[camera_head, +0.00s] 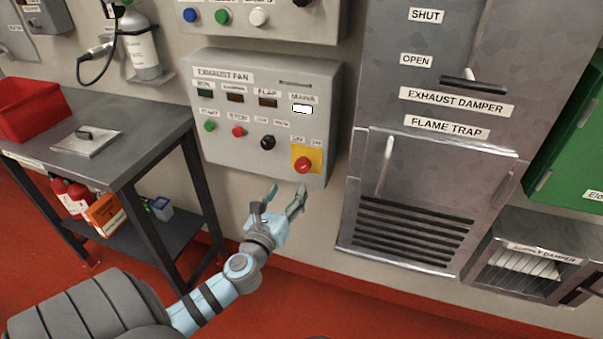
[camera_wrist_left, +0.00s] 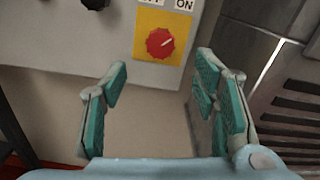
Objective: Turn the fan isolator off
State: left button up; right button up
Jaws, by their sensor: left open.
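The fan isolator is a red rotary knob (camera_head: 303,165) on a yellow plate (camera_head: 315,155), at the lower right of the grey exhaust fan panel (camera_head: 228,150). The white mains lamp (camera_head: 302,109) above it looks bright. In the left wrist view the red knob (camera_wrist_left: 160,43) has a pale pointer line slanting up to the right, towards the ON label (camera_wrist_left: 185,4). My left gripper (camera_head: 281,198) is open and empty, just below the panel and the knob. Its teal finger pads (camera_wrist_left: 165,105) stand apart, with the knob beyond them and between them. My right gripper is not in view.
A black selector knob (camera_head: 268,142) and green and red buttons sit left of the isolator. The flame trap cabinet (camera_head: 415,200) with a vertical handle stands to the right. A grey table (camera_head: 95,150) with a red bin (camera_head: 30,110) is at the left.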

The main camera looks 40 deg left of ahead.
aim_at(301, 169)
pick_arm(q)
jog(key=b+x, duration=0.1)
jog(key=x, duration=1)
jog(key=c, duration=1.2)
jog(key=shift+o, duration=0.2)
jog(key=shift+f, duration=0.1)
